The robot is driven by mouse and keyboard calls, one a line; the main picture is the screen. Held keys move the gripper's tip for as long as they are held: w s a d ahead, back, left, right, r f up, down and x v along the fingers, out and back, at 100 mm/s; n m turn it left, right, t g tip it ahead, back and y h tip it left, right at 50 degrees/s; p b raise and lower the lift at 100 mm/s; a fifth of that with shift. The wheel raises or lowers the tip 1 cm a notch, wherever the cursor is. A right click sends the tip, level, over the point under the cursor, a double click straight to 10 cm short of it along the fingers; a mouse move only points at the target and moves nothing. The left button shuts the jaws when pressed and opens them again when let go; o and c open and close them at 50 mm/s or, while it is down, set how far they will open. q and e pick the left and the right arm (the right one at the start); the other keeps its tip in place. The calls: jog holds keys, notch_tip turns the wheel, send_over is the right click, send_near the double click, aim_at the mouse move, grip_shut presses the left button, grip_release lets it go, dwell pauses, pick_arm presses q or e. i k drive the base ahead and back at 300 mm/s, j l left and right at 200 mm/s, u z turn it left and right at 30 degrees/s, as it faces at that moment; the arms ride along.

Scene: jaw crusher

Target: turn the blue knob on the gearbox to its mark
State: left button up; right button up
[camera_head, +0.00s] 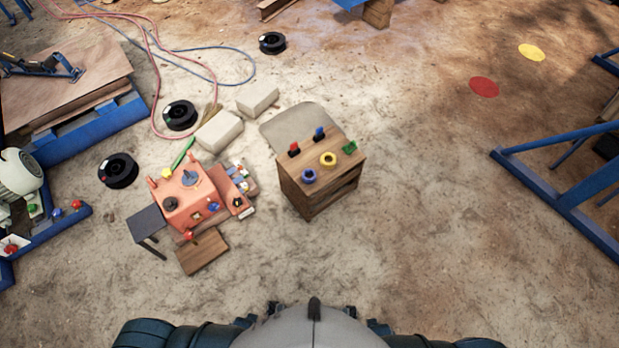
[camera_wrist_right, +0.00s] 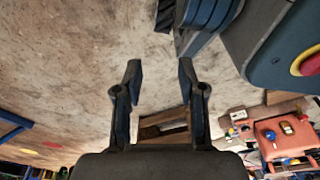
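The gearbox (camera_head: 186,194) is an orange-red box at the left of centre in the head view. A small blue knob (camera_head: 213,207) shows near its lower right edge, and a blue-grey part (camera_head: 190,177) is on top. Any mark is too small to tell. An orange-red box with blue parts, likely the gearbox (camera_wrist_right: 274,145), shows at the right of the right wrist view. My right gripper (camera_wrist_right: 160,68) is open and empty, its two fingers apart, well away from the box. My left gripper is in neither view.
A wooden cabinet (camera_head: 316,185) with coloured rings and small parts stands right of the gearbox. A small dark table (camera_head: 146,222) and a wooden board (camera_head: 203,251) are beside it. Black spools (camera_head: 118,170) and hoses lie behind. Floor at right centre is clear, up to a blue frame (camera_head: 555,190).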

aim_at(214, 206)
jog(key=u, duration=1.3)
